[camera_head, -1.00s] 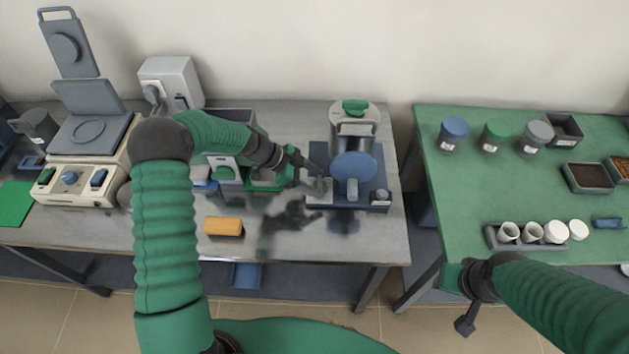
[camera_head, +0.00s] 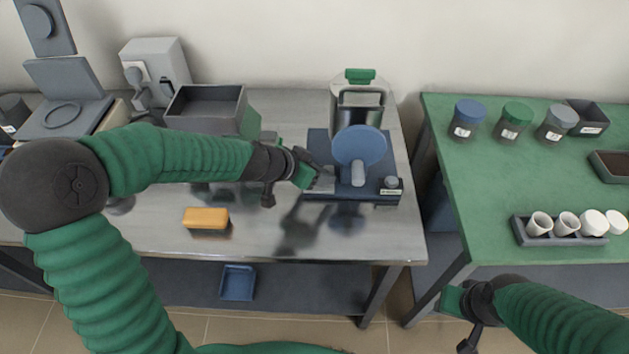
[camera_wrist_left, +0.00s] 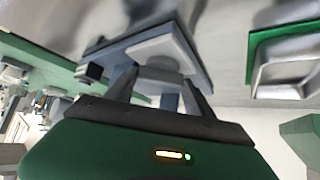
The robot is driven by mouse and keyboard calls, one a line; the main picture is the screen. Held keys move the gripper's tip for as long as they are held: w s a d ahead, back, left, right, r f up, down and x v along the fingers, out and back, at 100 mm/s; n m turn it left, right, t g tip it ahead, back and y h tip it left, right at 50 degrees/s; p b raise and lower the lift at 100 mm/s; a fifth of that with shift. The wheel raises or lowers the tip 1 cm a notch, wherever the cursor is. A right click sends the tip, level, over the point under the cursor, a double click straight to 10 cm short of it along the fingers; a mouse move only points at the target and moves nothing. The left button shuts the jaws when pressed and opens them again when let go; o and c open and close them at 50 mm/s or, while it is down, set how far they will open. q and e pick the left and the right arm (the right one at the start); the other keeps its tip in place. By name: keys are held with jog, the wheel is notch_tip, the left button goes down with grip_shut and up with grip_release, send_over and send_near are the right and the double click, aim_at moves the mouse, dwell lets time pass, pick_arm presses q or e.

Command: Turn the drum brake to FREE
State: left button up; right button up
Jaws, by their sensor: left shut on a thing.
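The drum device stands at the right of the metal table, on a dark blue base plate (camera_head: 368,196). It has a blue round disc (camera_head: 359,146) and a grey drum with a green top handle (camera_head: 360,76). My left gripper (camera_head: 318,180) reaches in from the left, low at the base's left side. It is shut on a small grey part, probably the drum brake (camera_wrist_left: 162,90), seen between the fingers in the left wrist view. The brake's markings are not readable. My right gripper (camera_head: 462,315) hangs in front of the green table, away from the device; its jaws are unclear.
An orange block (camera_head: 206,218) lies on the metal table, left of the device. A grey open bin (camera_head: 206,106) stands behind my left arm. The green table (camera_head: 460,185) at the right holds lidded jars and a rack of white cups (camera_head: 560,232). A gap separates the tables.

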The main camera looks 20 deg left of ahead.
pick_arm(q)
jog(key=shift+d+f+n+y, duration=0.1)
jog(key=shift+d+n+y, duration=0.05)
jog(key=shift+n+y, duration=0.25)
jog(key=shift+s+d+n+t+y, duration=0.1)
jog(key=shift+n+t+y, duration=0.2)
jog(key=shift+n, duration=0.2)
jog(key=n+y+p, duration=0.1)
jog(key=p, duration=0.1)
jog(key=n+y+p, duration=0.1)
jog(key=n+p, duration=0.1)
jog(key=p, duration=0.1)
jog(key=r+n+y+p, duration=0.1)
jog(key=n+y+p, duration=0.1)
jog(key=p, duration=0.1)
jog(key=shift+d, duration=0.25)
jog(key=shift+w+f+n+y+p, duration=0.25)
jog(key=shift+n+y+p, duration=0.35)
jog(key=shift+n+p, duration=0.4)
pick_arm(e)
jog(key=w+v, duration=0.2)
jog(key=v, duration=0.7)
jog(key=shift+r, duration=0.25)
pick_arm(q)
jog(key=shift+a, duration=0.1)
